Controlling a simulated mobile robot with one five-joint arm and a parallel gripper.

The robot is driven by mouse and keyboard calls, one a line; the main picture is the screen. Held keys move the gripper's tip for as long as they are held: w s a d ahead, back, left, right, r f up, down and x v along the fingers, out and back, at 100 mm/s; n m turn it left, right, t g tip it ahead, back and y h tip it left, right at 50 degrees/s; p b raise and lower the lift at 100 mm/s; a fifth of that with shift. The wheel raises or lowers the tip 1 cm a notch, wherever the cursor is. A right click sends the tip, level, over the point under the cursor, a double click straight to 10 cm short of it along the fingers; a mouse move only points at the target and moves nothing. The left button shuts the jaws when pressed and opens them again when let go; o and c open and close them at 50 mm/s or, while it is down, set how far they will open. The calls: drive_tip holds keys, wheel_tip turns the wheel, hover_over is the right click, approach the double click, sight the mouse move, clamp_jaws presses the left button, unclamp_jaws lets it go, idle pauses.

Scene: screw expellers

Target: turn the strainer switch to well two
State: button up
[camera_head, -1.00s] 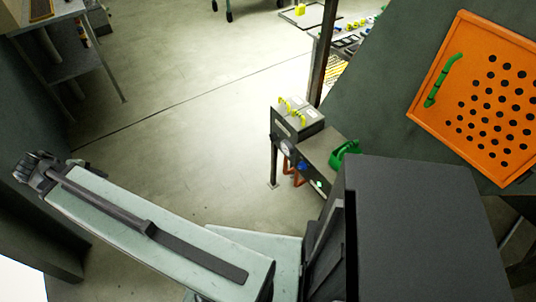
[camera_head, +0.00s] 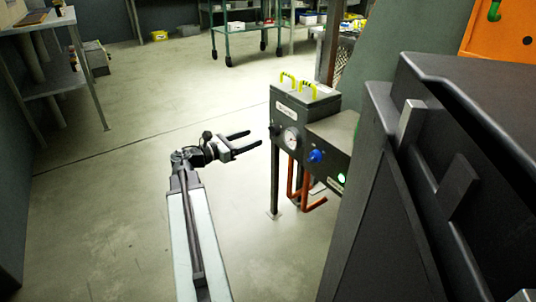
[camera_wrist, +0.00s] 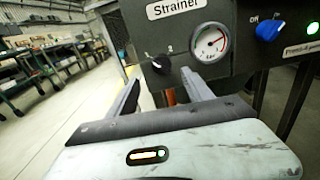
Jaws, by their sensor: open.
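The strainer switch is a small black knob (camera_wrist: 161,64) below the "Strainer" label (camera_wrist: 176,7) in the wrist view. A light mark shows on its left side, and small marks are printed above it. I cannot read its setting surely. In the head view the knob (camera_head: 275,130) is on the left of the dark box's front. My gripper (camera_head: 254,138) is open and empty, its two fingers pointing at the knob with a small gap left. In the wrist view the open fingers of my gripper (camera_wrist: 160,76) lie on either side below the knob.
A pressure gauge (camera_wrist: 209,42) sits right of the knob. Further right are a blue knob (camera_wrist: 269,28) and a green light (camera_wrist: 312,28). Orange pipes (camera_head: 304,190) hang below the box. A large dark machine (camera_head: 440,180) stands at right.

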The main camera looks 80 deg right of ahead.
sight(270, 131)
drive_tip(key=x, duration=0.8)
drive_tip(key=shift+s+r, duration=0.1)
drive_tip(key=shift+s, duration=0.1)
drive_tip(key=c, duration=1.1)
drive_tip(key=shift+a, duration=0.2)
clamp_jaws()
drive_tip(key=shift+d, duration=0.1)
